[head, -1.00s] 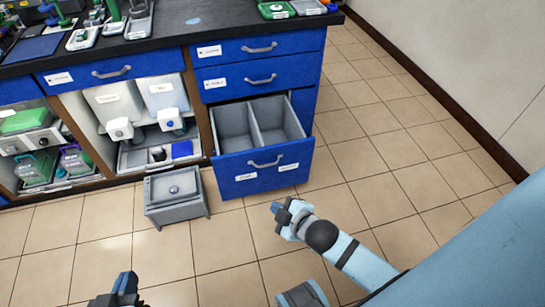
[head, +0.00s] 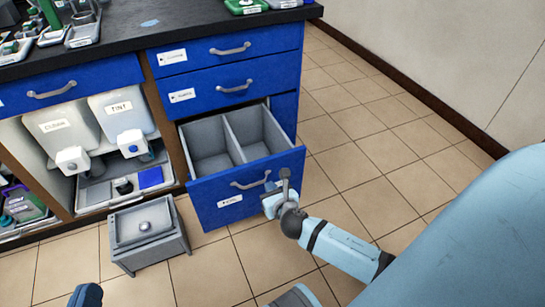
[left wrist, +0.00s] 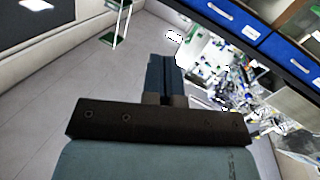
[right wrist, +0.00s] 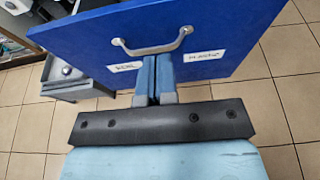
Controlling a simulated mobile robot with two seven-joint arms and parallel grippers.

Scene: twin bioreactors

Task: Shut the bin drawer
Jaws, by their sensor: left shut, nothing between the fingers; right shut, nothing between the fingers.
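The bin drawer (head: 245,193) is the low blue drawer, pulled out, with two grey bins (head: 232,140) side by side inside it. Its blue front has a grey handle and white labels. My right gripper (head: 283,180) is shut and empty at the right part of the drawer front. In the right wrist view its fingers (right wrist: 154,62) point at the drawer front (right wrist: 190,25), just below the handle (right wrist: 152,46); I cannot tell whether they touch it. My left gripper (head: 86,293) is at the bottom left, away from the drawer; its fingers (left wrist: 163,65) are shut and empty.
Two shut blue drawers (head: 235,85) sit above, under the black bench top (head: 110,45). White dispensers (head: 118,108) stand in the open shelf to the left. The tiled floor to the right is clear.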

